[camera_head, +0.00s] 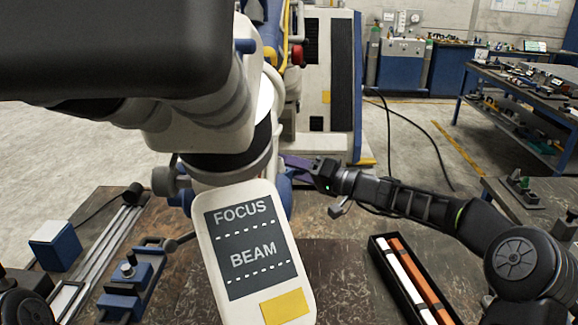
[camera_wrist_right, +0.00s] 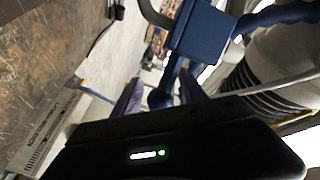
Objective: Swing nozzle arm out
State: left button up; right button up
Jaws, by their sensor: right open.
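A large white and grey arm assembly (camera_head: 205,120) hangs over the bench. Its front panel (camera_head: 252,250) reads FOCUS and BEAM and has a yellow label. A blue part (camera_head: 284,190) shows partly behind the panel's right edge. In the right wrist view a blue block (camera_wrist_right: 198,32) has a blue stem with a rounded end (camera_wrist_right: 162,97). My right gripper (camera_head: 296,163) reaches in beside the assembly from the right. Its purple fingers are open, on either side of the stem's end (camera_wrist_right: 160,92); contact cannot be told. My left gripper is not in view.
A black tray (camera_head: 376,250) with orange and white bars lies on the bench at right. Blue fixtures and rails (camera_head: 120,235) stand at left. A white and blue machine (camera_head: 330,85) stands behind. Dark cables (camera_head: 425,135) lie on the floor.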

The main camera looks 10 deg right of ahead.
grip_shut()
dwell(0.3)
jog(key=shift+f, duration=0.1)
dwell(0.9)
